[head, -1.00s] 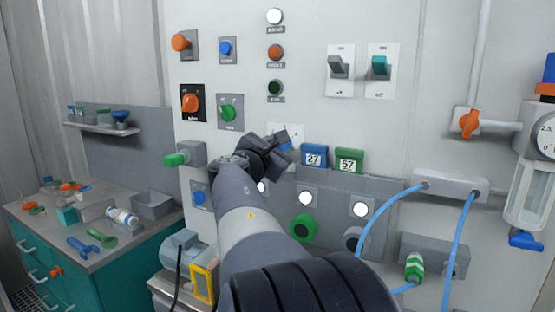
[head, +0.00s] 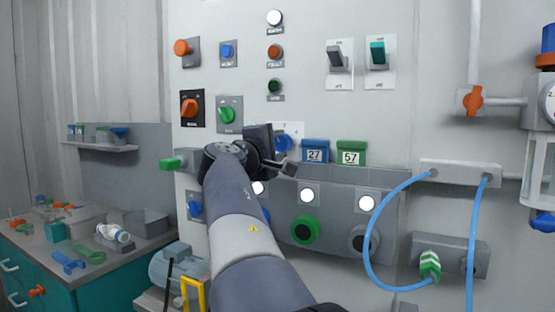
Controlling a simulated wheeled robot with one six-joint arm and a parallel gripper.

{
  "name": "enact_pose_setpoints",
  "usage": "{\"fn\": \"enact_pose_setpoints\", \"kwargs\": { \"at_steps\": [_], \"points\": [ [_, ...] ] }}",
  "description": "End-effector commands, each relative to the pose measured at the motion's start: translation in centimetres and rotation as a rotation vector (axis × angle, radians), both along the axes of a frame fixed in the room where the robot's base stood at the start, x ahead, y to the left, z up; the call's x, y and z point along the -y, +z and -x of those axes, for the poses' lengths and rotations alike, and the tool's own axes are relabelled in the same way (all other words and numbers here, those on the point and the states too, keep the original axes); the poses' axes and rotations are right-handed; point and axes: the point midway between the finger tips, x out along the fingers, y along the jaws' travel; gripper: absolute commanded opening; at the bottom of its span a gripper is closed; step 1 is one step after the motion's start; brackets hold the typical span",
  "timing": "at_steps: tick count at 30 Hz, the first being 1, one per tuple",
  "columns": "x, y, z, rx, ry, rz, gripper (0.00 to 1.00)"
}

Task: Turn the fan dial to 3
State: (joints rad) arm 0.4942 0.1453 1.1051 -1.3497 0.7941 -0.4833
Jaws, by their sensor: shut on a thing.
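A blue dial (head: 283,144) sits on a white plate (head: 297,130) with small marks around it, in the middle of the panel. Its lettering is too small to read, and my gripper hides its left side and lower part. My gripper (head: 278,154) is at this dial and shut on it, with one dark finger showing just below the blue knob. The pointer and the number it stands at cannot be made out.
A blue 27 tag (head: 315,151) and a green 57 tag (head: 351,153) hang just right of the dial. Lit buttons and a green ring (head: 305,230) lie below. Blue hoses (head: 373,213) loop at the right.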

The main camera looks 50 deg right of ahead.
Motion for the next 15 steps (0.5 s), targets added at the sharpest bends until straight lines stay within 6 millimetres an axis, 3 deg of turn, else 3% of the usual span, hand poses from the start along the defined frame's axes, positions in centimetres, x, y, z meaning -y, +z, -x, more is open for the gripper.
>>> {"fn": "enact_pose_setpoints", "kwargs": {
  "at_steps": [15],
  "points": [
    [0.02, -0.42, -0.12, 0.362, -0.001, -0.106, 0.15]
  ]
}}
